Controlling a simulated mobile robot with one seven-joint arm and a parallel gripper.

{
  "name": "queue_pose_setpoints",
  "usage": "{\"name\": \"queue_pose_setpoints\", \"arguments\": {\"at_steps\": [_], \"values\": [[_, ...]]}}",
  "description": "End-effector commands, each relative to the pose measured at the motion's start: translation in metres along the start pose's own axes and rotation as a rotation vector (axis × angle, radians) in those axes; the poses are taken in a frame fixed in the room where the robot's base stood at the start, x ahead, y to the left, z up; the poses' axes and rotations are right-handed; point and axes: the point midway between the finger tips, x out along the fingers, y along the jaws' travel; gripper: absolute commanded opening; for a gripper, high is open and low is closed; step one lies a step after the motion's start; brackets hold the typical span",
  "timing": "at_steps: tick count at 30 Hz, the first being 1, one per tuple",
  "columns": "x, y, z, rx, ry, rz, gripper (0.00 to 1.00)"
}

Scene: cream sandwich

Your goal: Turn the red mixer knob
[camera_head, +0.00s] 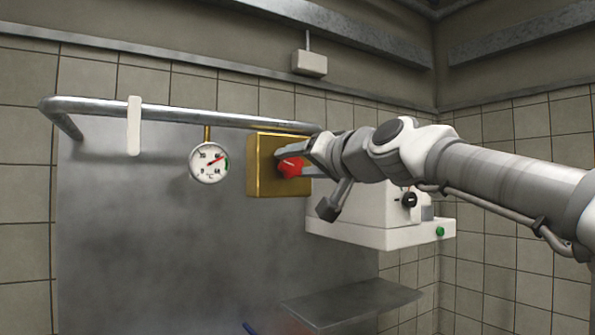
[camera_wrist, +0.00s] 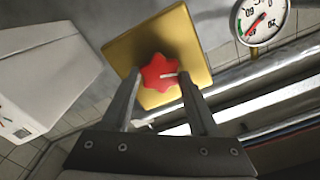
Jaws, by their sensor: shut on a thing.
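The red mixer knob (camera_head: 290,167) is on the front of a gold square box (camera_head: 264,189) on the wall panel. In the wrist view the star-shaped knob (camera_wrist: 159,73) has a pale line on its right part, and the gold plate (camera_wrist: 190,46) lies behind it. My gripper (camera_head: 290,161) reaches in from the right and is shut on the knob. In the wrist view its two fingers (camera_wrist: 160,95) stand on either side of the knob. Part of the knob is hidden by the fingers in both views.
A round dial gauge (camera_head: 208,163) hangs left of the gold box. A metal rail (camera_head: 200,116) runs above. A white machine (camera_head: 375,232) with a black knob and green button sits close to the right, behind my arm. A grey shelf (camera_head: 355,300) juts out below.

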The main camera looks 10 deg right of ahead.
Motion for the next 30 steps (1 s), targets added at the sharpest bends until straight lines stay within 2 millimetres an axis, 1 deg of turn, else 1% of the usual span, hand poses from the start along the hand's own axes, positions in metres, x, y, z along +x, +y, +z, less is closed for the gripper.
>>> {"name": "queue_pose_setpoints", "arguments": {"at_steps": [6,12,29,30], "values": [[0.0001,0.0012,0.0009,0.125,-0.001,0.001,0.05],[0.0003,0.0012,0.0008,0.191,-0.001,0.001,0.05],[0.0001,0.0011,0.0005,0.219,-0.001,0.001,0.05],[0.0001,0.0010,0.0005,0.219,-0.001,0.001,0.68]]}}
